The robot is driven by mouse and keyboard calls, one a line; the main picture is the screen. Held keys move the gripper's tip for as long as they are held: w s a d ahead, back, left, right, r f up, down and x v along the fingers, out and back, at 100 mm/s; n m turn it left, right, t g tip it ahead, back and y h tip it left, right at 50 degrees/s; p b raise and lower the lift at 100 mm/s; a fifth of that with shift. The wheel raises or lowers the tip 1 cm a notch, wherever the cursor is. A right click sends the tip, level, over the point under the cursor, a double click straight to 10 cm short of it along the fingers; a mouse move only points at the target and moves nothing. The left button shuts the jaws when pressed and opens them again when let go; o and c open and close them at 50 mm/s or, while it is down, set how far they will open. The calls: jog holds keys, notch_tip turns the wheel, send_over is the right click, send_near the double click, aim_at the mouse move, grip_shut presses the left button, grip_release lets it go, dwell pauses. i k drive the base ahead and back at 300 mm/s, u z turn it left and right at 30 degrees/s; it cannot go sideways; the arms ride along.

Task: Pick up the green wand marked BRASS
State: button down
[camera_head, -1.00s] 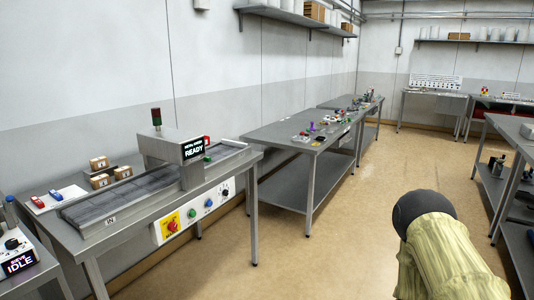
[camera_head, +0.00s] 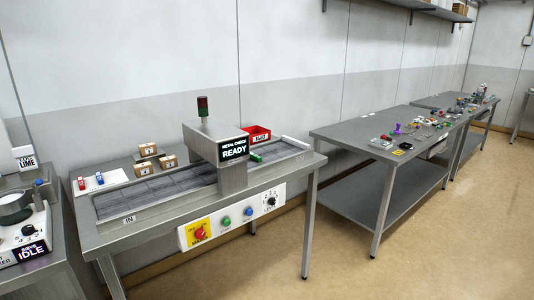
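A small green piece (camera_head: 255,157) lies on the belt to the right of the metal check hood (camera_head: 216,143). It is too small to tell whether it is a wand or carries the word BRASS. A red wand (camera_head: 81,183) and a blue wand (camera_head: 99,178) lie on a white board (camera_head: 117,177) at the left of the belt. Their markings cannot be read. My gripper is not in view.
The metal check screen reads READY. Small boxes (camera_head: 148,150) stand behind the belt (camera_head: 145,192), and a red bin (camera_head: 258,134) stands behind its right end. A machine reading IDLE (camera_head: 32,250) is at far left. A cluttered table (camera_head: 345,131) stands right; floor (camera_head: 430,240) is clear.

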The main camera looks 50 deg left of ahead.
aim_at(255, 157)
jog(key=u, duration=0.5)
jog(key=i, duration=0.85)
jog(key=u, duration=1.05)
jog(key=i, duration=0.25)
jog(key=u, duration=0.25)
jog(key=k, duration=0.5)
jog(key=u, duration=1.1)
jog(key=i, duration=0.65)
jog(key=z, duration=1.2)
